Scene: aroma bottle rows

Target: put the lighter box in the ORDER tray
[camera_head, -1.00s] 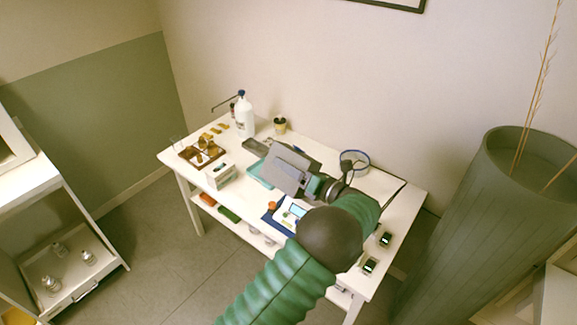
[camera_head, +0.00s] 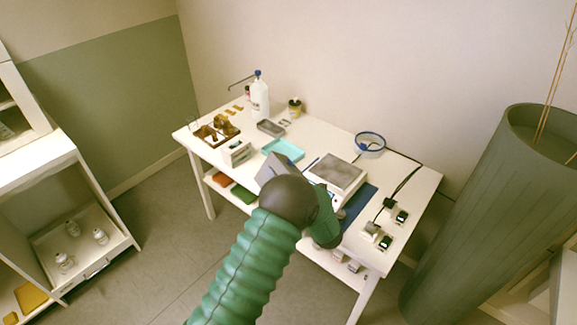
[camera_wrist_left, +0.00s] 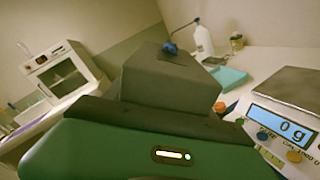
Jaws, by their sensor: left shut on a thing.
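My left gripper (camera_head: 271,166) is a grey block at the end of the green arm, over the table's front part, left of the scale. In the left wrist view its grey body (camera_wrist_left: 170,82) fills the middle. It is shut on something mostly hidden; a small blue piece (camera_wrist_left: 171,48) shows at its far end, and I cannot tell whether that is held. The scale (camera_head: 338,172) has an empty grey plate; its display (camera_wrist_left: 283,127) reads 0 g. A turquoise tray (camera_head: 283,150) lies behind the gripper. No ORDER lettering is legible. My right gripper is out of view.
A brown divided tray (camera_head: 214,133), a white box (camera_head: 237,153), a small grey tray (camera_head: 270,128) and a white bottle (camera_head: 260,98) stand on the left half. A blue mat (camera_head: 360,203) lies beside the scale.

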